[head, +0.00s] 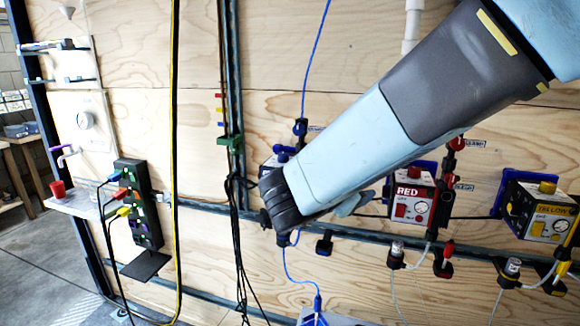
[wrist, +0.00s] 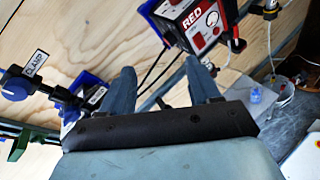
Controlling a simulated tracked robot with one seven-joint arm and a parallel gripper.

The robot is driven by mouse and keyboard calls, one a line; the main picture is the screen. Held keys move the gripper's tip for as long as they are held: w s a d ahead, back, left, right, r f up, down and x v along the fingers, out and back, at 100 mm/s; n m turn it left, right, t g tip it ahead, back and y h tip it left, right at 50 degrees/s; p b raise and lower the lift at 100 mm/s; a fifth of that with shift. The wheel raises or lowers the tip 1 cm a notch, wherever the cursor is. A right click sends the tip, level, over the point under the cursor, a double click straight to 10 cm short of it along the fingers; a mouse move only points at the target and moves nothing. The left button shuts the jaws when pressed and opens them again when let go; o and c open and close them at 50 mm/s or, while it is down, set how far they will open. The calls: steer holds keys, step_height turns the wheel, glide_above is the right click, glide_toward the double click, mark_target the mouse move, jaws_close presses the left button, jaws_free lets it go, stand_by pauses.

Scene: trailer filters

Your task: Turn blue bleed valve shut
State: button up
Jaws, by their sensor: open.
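In the wrist view, a dark blue knob (wrist: 15,83) labelled CLAMP sits at the left on a black fitting. A second small white label (wrist: 97,95), too small to read, is beside my left finger, with a blue part (wrist: 72,112) near it; I cannot tell for sure that this part is the bleed valve. My gripper (wrist: 160,80) is open with nothing between its fingers. In the head view, my arm hides most of the blue box (head: 268,164); a blue-topped valve (head: 300,127) shows above it. One finger of my gripper (head: 352,205) shows there.
The red box (head: 412,196) stands right of my gripper and shows ahead in the wrist view (wrist: 190,28). The yellow box (head: 540,211) is further right. A blue tube (head: 316,60) and dark cables (head: 237,200) hang along the plywood wall. A metal rail (head: 375,231) runs below.

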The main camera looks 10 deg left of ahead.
steer(key=s+a+n+t+y, duration=0.2)
steer(key=a+n+y, duration=0.15)
steer(key=a, duration=0.45)
steer(key=s+a+n+t+y, duration=0.2)
steer(key=s+a+n+t, duration=0.15)
steer(key=a, duration=0.45)
steer(key=w+d, duration=0.1)
steer(key=w, duration=1.3)
steer(key=shift+w+d+f+n+g, duration=0.25)
steer(key=shift+w+n+g, duration=0.05)
steer(key=shift+g, duration=0.05)
